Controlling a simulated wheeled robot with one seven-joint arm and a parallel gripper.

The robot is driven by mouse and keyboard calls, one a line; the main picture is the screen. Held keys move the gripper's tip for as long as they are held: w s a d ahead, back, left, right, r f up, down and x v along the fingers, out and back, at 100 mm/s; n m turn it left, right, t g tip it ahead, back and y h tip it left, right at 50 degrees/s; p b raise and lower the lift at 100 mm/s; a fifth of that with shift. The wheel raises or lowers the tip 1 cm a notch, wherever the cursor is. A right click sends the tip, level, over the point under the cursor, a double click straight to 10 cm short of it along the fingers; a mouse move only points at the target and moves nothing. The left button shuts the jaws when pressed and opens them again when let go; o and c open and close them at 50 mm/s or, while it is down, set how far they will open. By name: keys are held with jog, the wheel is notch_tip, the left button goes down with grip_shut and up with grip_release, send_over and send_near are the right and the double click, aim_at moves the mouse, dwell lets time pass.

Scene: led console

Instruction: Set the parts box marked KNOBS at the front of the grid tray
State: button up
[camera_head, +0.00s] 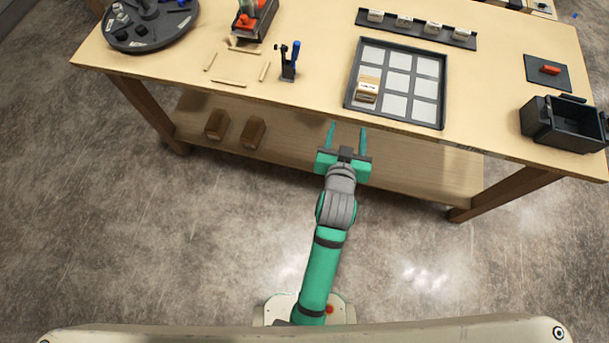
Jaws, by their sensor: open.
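The dark grid tray (444,90) lies on the workbench, right of centre, with several pale square cells. A small wooden parts box (368,84) with a white label on its front sits in the tray's left column, toward the front. Its label is too small to read, so I cannot tell if it says KNOBS. My gripper (347,137) is open and empty, just in front of the bench's front edge, below and nearer than the tray. Its two teal fingers point toward the bench and touch nothing.
A dark rack (417,29) with several white-labelled items lies behind the tray. A black bin (562,124) stands at the right, near a red piece (549,70) on a dark pad. A blue-handled tool (290,62) stands left of the tray. A round dark carousel (150,40) is far left.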

jog(key=s+a+f+n+y, duration=0.1)
jog(key=s+a+f, duration=0.25)
jog(key=s, duration=0.45)
jog(key=s+a+f+y, duration=0.1)
jog(key=s+a+f, duration=0.1)
jog(key=s+a, duration=0.45)
jog(key=s+a+r+n+t, duration=0.1)
jog(key=s, duration=0.7)
jog(key=s+a+r+t+y, duration=0.1)
jog(key=s+r, duration=0.1)
jog(key=s, duration=0.5)
jog(key=shift+s+a+r+n, duration=0.2)
jog(key=shift+s+r+n, duration=0.1)
jog(key=shift+s+n, duration=0.1)
